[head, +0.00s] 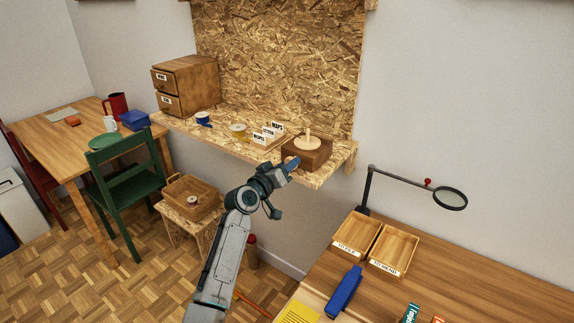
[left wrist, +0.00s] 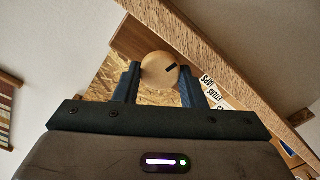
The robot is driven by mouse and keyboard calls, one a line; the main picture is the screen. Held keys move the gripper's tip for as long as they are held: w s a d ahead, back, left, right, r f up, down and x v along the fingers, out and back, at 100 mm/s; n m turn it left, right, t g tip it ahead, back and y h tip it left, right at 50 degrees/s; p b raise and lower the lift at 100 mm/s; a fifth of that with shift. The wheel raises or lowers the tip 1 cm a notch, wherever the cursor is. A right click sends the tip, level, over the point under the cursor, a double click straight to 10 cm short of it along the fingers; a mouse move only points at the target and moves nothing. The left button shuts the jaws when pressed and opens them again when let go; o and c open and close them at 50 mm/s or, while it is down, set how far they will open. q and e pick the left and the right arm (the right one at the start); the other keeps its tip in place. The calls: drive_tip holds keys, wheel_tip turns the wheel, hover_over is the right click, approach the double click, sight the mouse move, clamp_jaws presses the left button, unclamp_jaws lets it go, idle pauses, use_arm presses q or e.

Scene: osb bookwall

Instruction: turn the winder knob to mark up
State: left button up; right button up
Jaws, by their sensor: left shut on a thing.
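The winder is a brown wooden block (head: 308,153) with a pale disc and upright peg (head: 307,142) on top, at the right end of the chipboard shelf. Its round pale wooden knob (left wrist: 160,71) shows in the left wrist view, with a short dark mark on its right half, pointing right and slightly up in that tilted picture. My left gripper (head: 291,163) is at the block's front face, shut on the knob, with one blue finger on each side in the wrist view (left wrist: 159,88). In the head view the gripper hides the knob. My right gripper is out of view.
On the shelf (head: 222,138), left of the winder, stand labelled cards (head: 268,134), a yellowish spool (head: 238,131), a blue tape roll (head: 203,118) and a drawer box (head: 185,84). A desk with trays (head: 395,248) and a magnifier lamp (head: 450,198) is at right.

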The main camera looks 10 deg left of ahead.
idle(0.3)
use_arm(q)
drive_tip(key=o, duration=1)
drive_tip(key=b+v, duration=0.2)
drive_tip(key=v, duration=0.8)
drive_tip(key=shift+s+a, duration=0.2)
drive_tip(key=shift+s, duration=0.15)
drive_tip(key=shift+f, duration=0.1)
